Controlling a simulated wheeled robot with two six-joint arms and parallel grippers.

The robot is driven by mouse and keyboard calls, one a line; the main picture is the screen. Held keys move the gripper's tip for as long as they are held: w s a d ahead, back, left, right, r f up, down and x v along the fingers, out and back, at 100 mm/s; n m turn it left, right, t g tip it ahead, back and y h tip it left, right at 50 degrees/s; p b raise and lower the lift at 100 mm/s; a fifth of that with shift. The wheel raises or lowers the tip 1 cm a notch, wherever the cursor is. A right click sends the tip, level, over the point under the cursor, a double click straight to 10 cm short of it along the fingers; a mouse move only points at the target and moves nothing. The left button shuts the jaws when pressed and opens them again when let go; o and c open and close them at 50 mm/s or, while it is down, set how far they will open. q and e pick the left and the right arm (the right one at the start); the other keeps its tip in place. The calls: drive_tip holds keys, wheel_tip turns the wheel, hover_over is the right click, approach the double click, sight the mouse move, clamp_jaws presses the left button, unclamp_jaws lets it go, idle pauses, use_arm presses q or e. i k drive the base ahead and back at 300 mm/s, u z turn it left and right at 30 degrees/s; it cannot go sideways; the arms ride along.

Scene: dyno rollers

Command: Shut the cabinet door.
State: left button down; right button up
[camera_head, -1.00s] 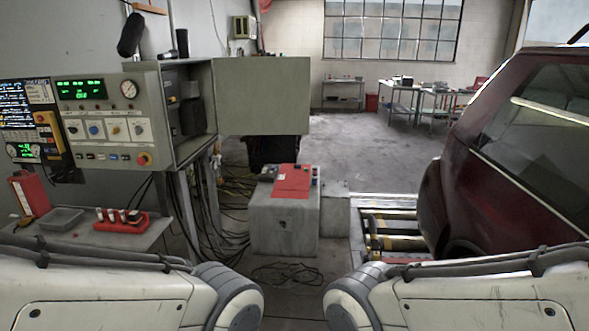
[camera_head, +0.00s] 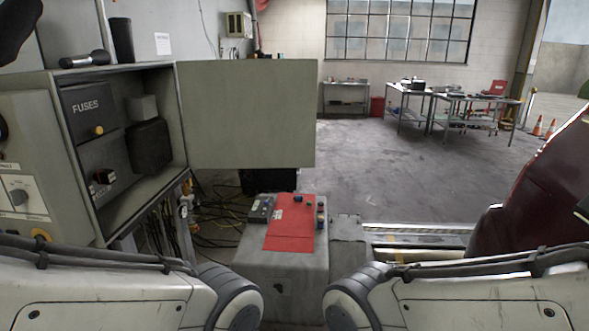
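The cabinet door (camera_head: 245,113) is a flat grey-green panel standing wide open, reaching right from the cabinet's right edge. The cabinet (camera_head: 62,160) is at the left, its open side showing a fuse panel (camera_head: 88,110) and dark boxes inside. My two arms show at the bottom left and bottom right, both apart from the door. Neither gripper is in the picture.
A grey block (camera_head: 290,265) with a red plate (camera_head: 289,222) on top stands below the door. A dark red car (camera_head: 535,195) is at the right. Work tables (camera_head: 430,98) stand at the back.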

sight(238, 113)
drive_tip(key=i, duration=2.85)
drive_tip(key=z, duration=0.2)
